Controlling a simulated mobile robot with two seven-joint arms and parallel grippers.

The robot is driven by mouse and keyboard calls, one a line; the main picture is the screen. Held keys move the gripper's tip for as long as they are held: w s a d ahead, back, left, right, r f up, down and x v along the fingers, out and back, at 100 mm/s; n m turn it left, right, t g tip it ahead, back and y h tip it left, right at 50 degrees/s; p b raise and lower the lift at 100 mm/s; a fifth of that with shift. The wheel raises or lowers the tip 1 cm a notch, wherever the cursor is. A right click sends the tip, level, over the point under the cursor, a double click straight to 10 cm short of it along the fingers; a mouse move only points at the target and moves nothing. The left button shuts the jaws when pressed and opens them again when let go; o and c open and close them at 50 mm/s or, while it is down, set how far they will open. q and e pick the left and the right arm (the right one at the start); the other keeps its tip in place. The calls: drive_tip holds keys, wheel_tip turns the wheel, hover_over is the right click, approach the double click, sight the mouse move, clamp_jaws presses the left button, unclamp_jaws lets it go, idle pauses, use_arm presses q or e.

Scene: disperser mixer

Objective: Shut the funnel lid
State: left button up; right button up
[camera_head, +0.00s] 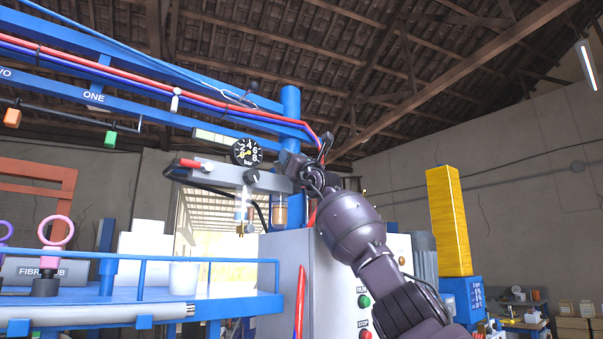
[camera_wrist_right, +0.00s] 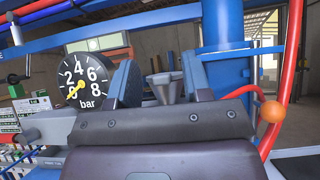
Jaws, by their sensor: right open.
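My right gripper (camera_head: 292,165) reaches up from the lower right to the pressure gauge fittings below the blue frame. In the right wrist view its fingers (camera_wrist_right: 161,84) are apart. A small grey tapered piece (camera_wrist_right: 165,88) shows between them; I cannot tell whether it is the funnel or its lid, or whether a finger touches it. I cannot make out a funnel lid for certain in either view. The round black gauge (camera_head: 247,152) is just left of the gripper; it also shows in the right wrist view (camera_wrist_right: 86,80). My left gripper is out of view.
A blue post (camera_head: 291,103) and red and blue hoses (camera_head: 200,100) run close by the gripper. A grey cabinet (camera_head: 285,260) with green and red buttons stands below. A blue railed platform (camera_head: 220,303) holds a white cup (camera_head: 184,275). An orange ball (camera_wrist_right: 272,111) is right of the fingers.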

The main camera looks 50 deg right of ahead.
use_arm(q)
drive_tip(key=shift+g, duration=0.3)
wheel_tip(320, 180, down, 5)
drive_tip(key=b, duration=0.5)
drive_tip(key=shift+b, duration=0.4)
use_arm(e)
drive_tip(key=v, duration=1)
drive_tip(key=shift+w+f, duration=0.15)
drive_tip(key=shift+f, duration=0.05)
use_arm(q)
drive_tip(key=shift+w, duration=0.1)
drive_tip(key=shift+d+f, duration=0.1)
